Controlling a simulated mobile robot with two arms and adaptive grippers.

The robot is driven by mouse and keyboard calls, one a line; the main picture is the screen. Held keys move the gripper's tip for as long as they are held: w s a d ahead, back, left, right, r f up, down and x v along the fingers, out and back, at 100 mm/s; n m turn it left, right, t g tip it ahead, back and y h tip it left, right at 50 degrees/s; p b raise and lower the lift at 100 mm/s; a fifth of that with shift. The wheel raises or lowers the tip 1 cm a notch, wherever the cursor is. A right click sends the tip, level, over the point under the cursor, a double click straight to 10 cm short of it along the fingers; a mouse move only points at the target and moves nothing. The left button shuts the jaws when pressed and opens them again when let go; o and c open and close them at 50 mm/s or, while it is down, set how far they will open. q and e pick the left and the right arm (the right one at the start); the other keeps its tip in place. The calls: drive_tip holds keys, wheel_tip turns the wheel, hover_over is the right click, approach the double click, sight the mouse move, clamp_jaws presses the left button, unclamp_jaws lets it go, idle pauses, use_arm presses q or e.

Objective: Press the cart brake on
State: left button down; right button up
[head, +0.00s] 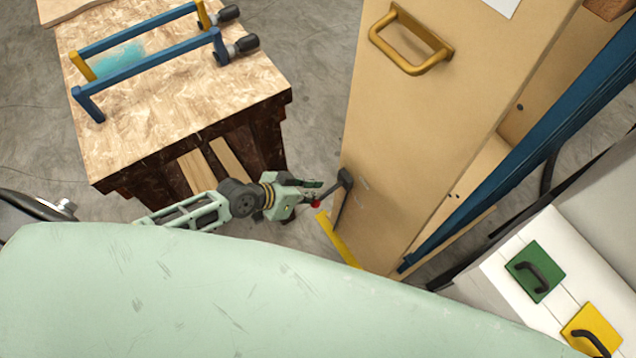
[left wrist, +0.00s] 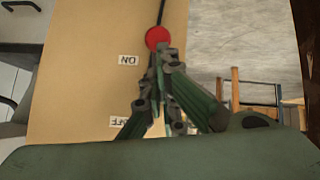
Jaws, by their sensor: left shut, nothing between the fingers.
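The cart is a tall tan wooden box (head: 415,130) with a brass-coloured handle (head: 440,60). Its brake lever (head: 330,192) is a dark rod on the cart's left side, ending in a red knob (head: 316,204). In the left wrist view the red knob (left wrist: 158,37) lies just beyond my fingertips, closer to the ON label (left wrist: 129,60) than to the OFF label (left wrist: 120,122). My left gripper (head: 314,188) is shut and empty, with its tips (left wrist: 162,53) at the knob; I cannot tell if they touch. My right gripper is not in view.
A chipboard-topped bench (head: 175,100) with two blue clamps (head: 145,70) stands left of the cart. A yellow strip (head: 337,240) lies by the cart's lower edge. A blue beam (head: 530,135) and a white cabinet (head: 560,255) are at right. Bare floor (head: 315,85) separates bench and cart.

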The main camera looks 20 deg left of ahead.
use_arm(q)
drive_tip(key=shift+r, duration=0.1)
drive_tip(key=r+p, duration=0.2)
drive_tip(key=w+r+p, duration=0.1)
drive_tip(key=r, duration=0.1)
drive_tip(key=shift+p, duration=0.4)
drive_tip(key=s+a+r, duration=0.4)
drive_tip(key=s+a, duration=0.2)
drive_tip(key=shift+s, duration=0.4)
